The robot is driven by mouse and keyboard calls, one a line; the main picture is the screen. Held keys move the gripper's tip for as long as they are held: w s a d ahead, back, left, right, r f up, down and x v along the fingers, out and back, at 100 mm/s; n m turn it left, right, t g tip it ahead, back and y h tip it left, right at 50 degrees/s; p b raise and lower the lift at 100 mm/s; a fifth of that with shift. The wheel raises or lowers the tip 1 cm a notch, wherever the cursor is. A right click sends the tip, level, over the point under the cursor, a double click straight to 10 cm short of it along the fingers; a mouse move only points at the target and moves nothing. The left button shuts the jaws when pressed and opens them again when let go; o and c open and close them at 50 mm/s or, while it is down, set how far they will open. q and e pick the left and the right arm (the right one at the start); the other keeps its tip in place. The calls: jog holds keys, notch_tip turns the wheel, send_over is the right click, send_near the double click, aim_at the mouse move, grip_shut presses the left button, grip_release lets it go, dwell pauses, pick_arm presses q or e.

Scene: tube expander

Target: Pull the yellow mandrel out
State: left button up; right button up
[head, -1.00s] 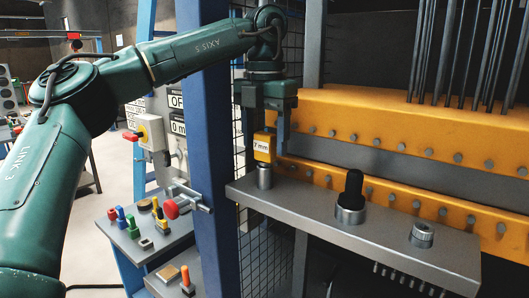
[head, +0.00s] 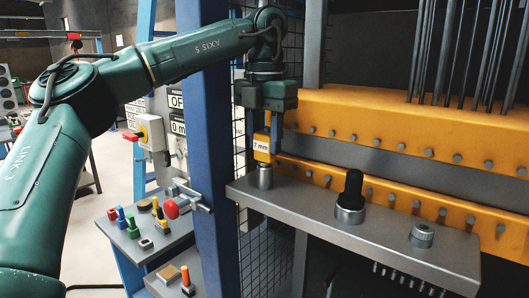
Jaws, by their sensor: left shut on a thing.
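The yellow mandrel (head: 262,148), marked "7 mm", stands upright above a steel socket (head: 265,177) at the left end of the grey shelf. My left gripper (head: 265,132) points straight down over the mandrel and is shut on it, with a finger on each side. The mandrel's upper part is hidden between the fingers. Its lower end meets the socket; I cannot tell how deep it sits. My right gripper is not in view.
On the grey shelf (head: 400,240), a black mandrel (head: 353,190) stands in the middle socket, and another socket (head: 422,234) is at the right. An orange beam (head: 390,125) runs behind. A blue post (head: 205,130) stands left of the gripper.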

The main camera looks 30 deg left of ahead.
pick_arm(q)
jog(key=shift+r, duration=0.65)
grip_shut()
notch_tip(320, 180, up, 10)
jog(key=shift+r, duration=0.25)
dwell(1.7)
